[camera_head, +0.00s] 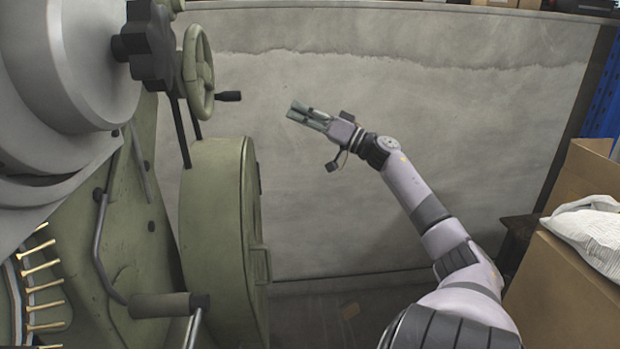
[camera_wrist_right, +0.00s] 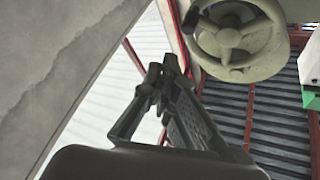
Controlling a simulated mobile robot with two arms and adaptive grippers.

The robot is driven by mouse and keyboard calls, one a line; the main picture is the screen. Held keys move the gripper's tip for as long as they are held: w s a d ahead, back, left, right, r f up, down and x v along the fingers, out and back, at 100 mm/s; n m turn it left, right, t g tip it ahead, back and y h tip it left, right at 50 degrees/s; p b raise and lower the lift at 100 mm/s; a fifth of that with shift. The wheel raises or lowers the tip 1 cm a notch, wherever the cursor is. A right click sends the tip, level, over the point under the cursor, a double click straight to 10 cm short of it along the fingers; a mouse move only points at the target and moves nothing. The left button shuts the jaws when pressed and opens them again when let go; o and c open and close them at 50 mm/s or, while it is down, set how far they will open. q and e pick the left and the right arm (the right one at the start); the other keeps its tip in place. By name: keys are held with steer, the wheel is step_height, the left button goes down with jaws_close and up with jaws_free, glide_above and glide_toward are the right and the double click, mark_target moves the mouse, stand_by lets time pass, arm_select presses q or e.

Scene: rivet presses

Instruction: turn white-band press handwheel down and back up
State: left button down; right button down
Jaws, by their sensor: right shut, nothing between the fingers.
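A pale green spoked handwheel (camera_head: 198,72) with a dark handle (camera_head: 229,96) is on the side of the green press at the upper left in the head view. It also shows at the upper right in the right wrist view (camera_wrist_right: 240,42), with the dark handle at its left rim. My right gripper (camera_head: 294,109) is shut and empty, to the right of the handle and apart from it. Its fingers show in the middle of the wrist view (camera_wrist_right: 160,82). No white band shows on the visible part of the press. My left gripper is not in view.
A large green round housing (camera_head: 218,240) sits below the handwheel. A black star knob (camera_head: 150,45) is left of it. A grey wall (camera_head: 390,170) stands behind. Cardboard boxes (camera_head: 565,295) with a white sack (camera_head: 595,235) are at the right. The space around my right gripper looks clear.

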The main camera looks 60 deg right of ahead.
steer(key=d+f+m+g+h, duration=0.1)
steer(key=d+f+h, duration=0.1)
steer(key=f, duration=1)
steer(key=d+f+m+g+h, duration=0.1)
steer(key=f+h, duration=0.3)
steer(key=f, duration=0.7)
steer(key=shift+d+f+m+h, duration=0.4)
steer(key=shift+d+m, duration=0.3)
steer(key=shift+d, duration=0.2)
